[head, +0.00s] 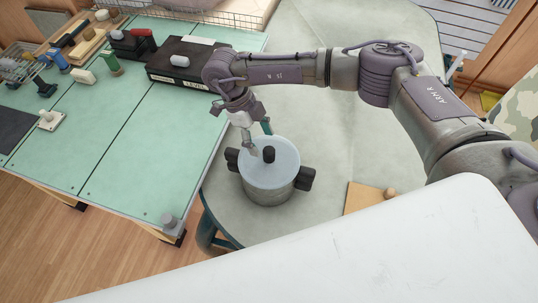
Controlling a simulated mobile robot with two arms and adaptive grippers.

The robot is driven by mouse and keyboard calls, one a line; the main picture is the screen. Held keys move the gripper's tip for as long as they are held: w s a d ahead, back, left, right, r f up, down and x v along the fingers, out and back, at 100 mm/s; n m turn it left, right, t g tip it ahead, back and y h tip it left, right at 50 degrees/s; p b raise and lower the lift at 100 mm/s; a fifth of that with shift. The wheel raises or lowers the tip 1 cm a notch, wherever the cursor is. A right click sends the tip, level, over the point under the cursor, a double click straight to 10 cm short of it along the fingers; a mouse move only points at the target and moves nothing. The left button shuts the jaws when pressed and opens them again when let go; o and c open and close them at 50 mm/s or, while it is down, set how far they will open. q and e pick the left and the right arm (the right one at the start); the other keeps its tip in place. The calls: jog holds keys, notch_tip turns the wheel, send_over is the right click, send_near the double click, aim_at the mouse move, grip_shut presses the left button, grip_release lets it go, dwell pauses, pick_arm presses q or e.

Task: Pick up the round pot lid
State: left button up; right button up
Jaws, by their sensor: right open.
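The round pot lid (284,155) is pale blue-grey with a black knob (269,154) in its middle. It sits on top of a grey metal pot (268,193) with black side handles. The pot stands on the grey table near its left edge. My right gripper (261,143) is open, with its fingers just above the lid, close to the knob on its upper left side. I cannot tell whether a finger touches the knob. My left gripper is not in view.
A wooden board (362,196) with a round knob lies right of the pot. The green table (135,165) on the left holds a black case (180,62) and several small tools. A wire basket (205,14) stands at the back. The grey table (335,125) is clear behind the pot.

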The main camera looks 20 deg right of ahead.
aim_at(267, 149)
jog(key=shift+p+x, duration=0.8)
jog(key=shift+x, duration=0.15)
jog(key=p+x, duration=0.1)
jog(key=x, duration=0.2)
jog(key=shift+s+d+f, duration=0.15)
jog(key=shift+d+f, duration=0.05)
jog(key=shift+f, duration=0.2)
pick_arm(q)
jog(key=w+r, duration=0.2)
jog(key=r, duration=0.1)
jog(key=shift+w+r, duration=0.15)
pick_arm(e)
grip_shut()
